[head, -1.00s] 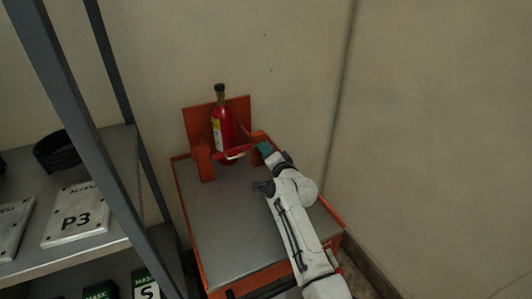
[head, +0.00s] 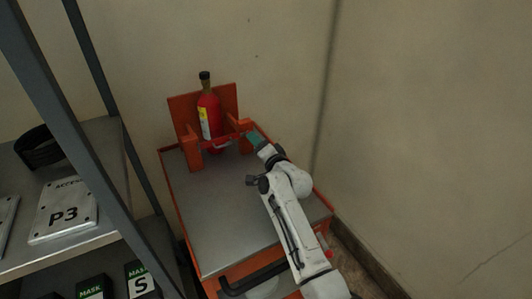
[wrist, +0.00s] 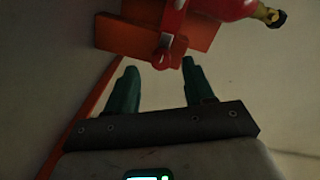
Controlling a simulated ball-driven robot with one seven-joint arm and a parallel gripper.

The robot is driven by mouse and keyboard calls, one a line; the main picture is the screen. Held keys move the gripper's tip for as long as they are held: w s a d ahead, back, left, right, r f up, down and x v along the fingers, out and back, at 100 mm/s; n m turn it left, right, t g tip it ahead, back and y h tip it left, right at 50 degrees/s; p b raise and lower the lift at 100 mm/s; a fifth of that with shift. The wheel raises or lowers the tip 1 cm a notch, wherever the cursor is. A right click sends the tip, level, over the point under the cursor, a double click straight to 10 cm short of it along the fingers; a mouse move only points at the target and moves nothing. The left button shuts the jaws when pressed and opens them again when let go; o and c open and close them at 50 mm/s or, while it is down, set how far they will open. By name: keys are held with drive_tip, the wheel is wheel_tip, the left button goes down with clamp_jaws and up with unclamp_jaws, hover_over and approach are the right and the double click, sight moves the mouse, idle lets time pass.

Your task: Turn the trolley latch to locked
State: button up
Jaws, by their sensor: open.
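The orange trolley with a grey metal top (head: 225,215) stands against the wall. A red bottle (head: 208,118) with a dark neck and yellow-white label stands upright in its orange holder (head: 177,112). A red bar crosses the bottle's front. In the wrist view, a small red latch-like part (wrist: 162,57) sits at the holder's edge, just beyond my fingertips; I cannot tell its lock position. The bottle (wrist: 232,8) lies above it in that view. My gripper (wrist: 158,80) is open, its two green fingers apart with nothing between them. In the head view, my gripper (head: 256,139) is right of the holder.
A grey metal shelf (head: 118,140) stands close on the left, with a P3 plate (head: 65,212), a black ring (head: 40,150) and mask boxes (head: 140,280). The trolley's black handle (head: 255,277) is at the front. Walls close in behind and right. The trolley top is mostly bare.

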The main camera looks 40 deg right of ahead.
drive_tip(key=v, duration=0.8)
idle(0.4)
